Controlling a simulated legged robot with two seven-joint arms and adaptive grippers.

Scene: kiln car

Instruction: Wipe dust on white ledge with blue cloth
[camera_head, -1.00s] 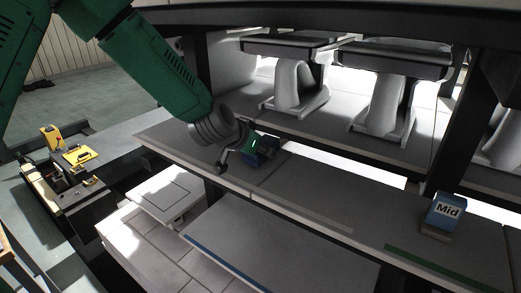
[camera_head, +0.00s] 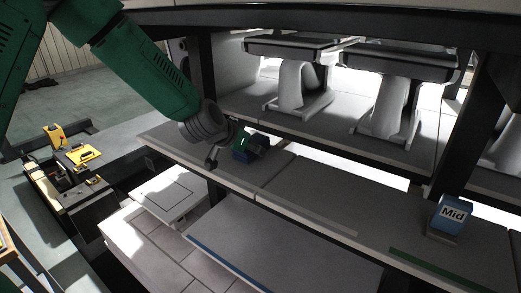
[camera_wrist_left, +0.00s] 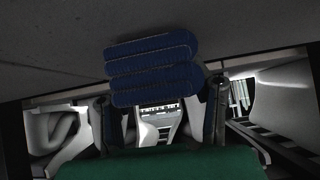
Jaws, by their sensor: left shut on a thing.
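My left gripper (camera_head: 228,152) reaches down to the pale ledge (camera_head: 330,198) in the head view, near its left part. It is shut on the folded blue cloth (camera_head: 246,155), which sits at the ledge surface. In the left wrist view the cloth (camera_wrist_left: 152,70) shows as stacked dark blue folds between the two fingers (camera_wrist_left: 158,112), against the grey ledge surface (camera_wrist_left: 50,50). I cannot make out dust on the ledge. My right gripper is in neither view.
A blue block marked "Mid" (camera_head: 449,214) stands on the ledge at right, by a green strip (camera_head: 430,264). Dark posts (camera_head: 465,140) and an upper shelf with grey curved pieces (camera_head: 300,85) stand behind. A yellow-topped machine (camera_head: 78,157) is at left.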

